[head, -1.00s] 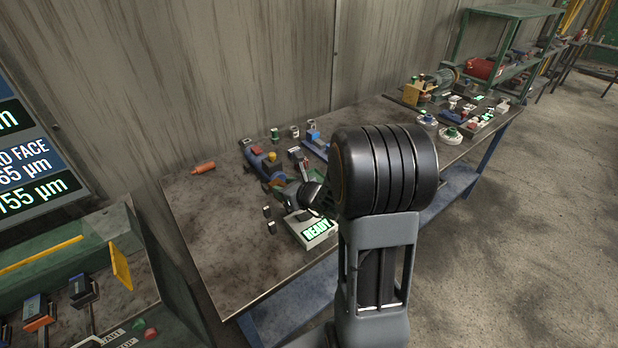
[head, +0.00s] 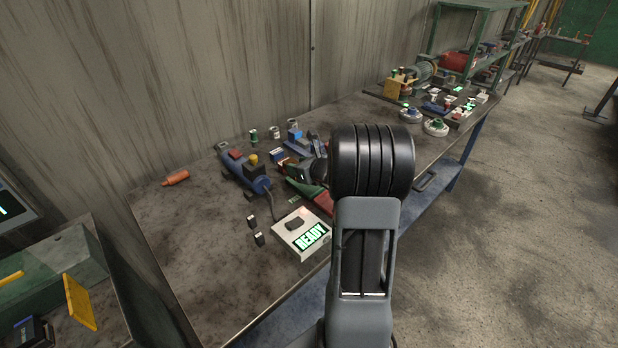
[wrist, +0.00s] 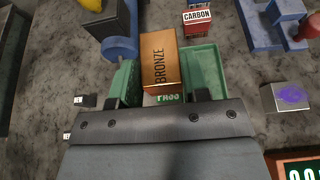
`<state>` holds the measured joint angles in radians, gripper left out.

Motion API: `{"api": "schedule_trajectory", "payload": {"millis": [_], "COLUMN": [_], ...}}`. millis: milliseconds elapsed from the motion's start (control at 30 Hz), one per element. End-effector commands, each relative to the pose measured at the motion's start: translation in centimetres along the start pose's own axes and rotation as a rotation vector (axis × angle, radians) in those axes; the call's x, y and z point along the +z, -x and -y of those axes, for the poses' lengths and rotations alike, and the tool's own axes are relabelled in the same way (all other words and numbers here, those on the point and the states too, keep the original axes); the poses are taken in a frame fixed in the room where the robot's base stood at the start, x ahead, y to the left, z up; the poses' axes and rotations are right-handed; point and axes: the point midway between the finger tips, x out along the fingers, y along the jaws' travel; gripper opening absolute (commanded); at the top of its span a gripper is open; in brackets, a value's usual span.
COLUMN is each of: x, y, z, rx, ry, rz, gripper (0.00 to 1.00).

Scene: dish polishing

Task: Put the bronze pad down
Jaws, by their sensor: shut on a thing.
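The bronze pad (wrist: 162,58), a brown block marked BRONZE, sits between my gripper's two dark fingers in the wrist view. My gripper (wrist: 163,92) is shut on it. Green pieces flank the pad on both sides; I cannot tell whether they belong to the fingers or to a holder below. In the head view my gripper (head: 312,172) is low over the bench among the tools, mostly behind my own arm, and the pad cannot be made out there.
A red block marked CARBON (wrist: 198,18) stands close ahead. A white READY box (head: 301,234) is near the bench's front edge, with a blue tool (head: 240,172) to its left. An orange cylinder (head: 175,178) lies at the left.

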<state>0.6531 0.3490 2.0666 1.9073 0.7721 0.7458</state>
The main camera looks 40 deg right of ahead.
Motion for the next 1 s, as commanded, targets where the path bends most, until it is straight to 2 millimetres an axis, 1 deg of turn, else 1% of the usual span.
{"api": "schedule_trajectory", "payload": {"millis": [33,67,100,200,400,667,733,900,1000], "x": [0.0,-0.2,-1.0,-2.4,-4.0,-4.8,-5.3,-7.1,-7.7], "y": [-0.4,-0.6,-1.2,-2.0,-3.3,-3.9,-4.2,-4.9,-5.2], "z": [1.3,1.9,2.3,3.6,5.2,5.9,6.4,6.2,6.3], "rx": [-0.003,-0.003,-0.001,-0.002,-0.002,-0.003,-0.003,-0.001,-0.002], "ry": [-0.002,-0.002,-0.004,-0.003,0.000,0.001,-0.001,-0.001,0.001], "rz": [0.002,0.002,0.002,0.002,0.005,0.005,0.004,0.004,0.004], "gripper": [0.00,0.00,0.00,0.00,0.00,0.00,0.00,0.00,0.00]}}
